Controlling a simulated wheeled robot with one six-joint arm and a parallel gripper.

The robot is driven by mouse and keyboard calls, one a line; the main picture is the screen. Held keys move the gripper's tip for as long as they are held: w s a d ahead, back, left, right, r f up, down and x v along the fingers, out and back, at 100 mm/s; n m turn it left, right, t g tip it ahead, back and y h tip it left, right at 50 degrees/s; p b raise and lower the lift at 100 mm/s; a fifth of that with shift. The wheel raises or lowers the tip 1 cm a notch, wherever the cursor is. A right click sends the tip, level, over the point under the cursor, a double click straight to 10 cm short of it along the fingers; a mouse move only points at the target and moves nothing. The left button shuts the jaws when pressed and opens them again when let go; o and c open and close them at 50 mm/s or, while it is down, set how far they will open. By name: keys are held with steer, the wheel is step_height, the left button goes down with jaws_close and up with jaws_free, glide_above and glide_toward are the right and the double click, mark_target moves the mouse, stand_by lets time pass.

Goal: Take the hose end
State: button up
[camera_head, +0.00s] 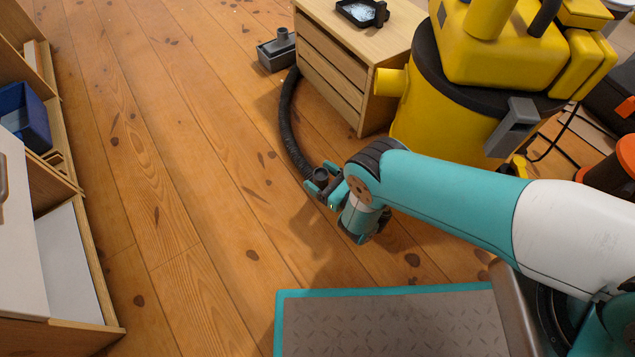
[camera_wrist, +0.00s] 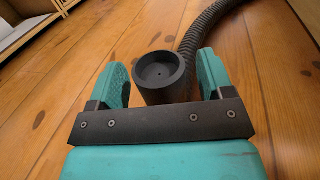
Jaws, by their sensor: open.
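The hose end is a dark grey round cuff (camera_wrist: 160,78) with a hollow top, seen in the wrist view between the two teal fingers of my gripper (camera_wrist: 162,82). The fingers are open, with a gap visible on each side of the cuff. In the head view the hose end (camera_head: 321,177) also shows between the fingers of my gripper (camera_head: 324,184), low over the wooden floor. The black ribbed hose (camera_head: 288,122) runs from there up along the cabinet's left side. Where the hose joins the cuff is partly hidden by a finger.
A wooden drawer cabinet (camera_head: 340,62) stands behind, with a black tray (camera_head: 362,12) on top. A grey floor nozzle (camera_head: 277,50) lies beside it. A yellow vacuum (camera_head: 435,118) stands right. Shelves with a blue bin (camera_head: 24,115) are left. The floor (camera_head: 170,150) between is clear.

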steer(key=shift+d, duration=0.1)
steer(key=c, duration=1)
steer(key=shift+r, duration=0.1)
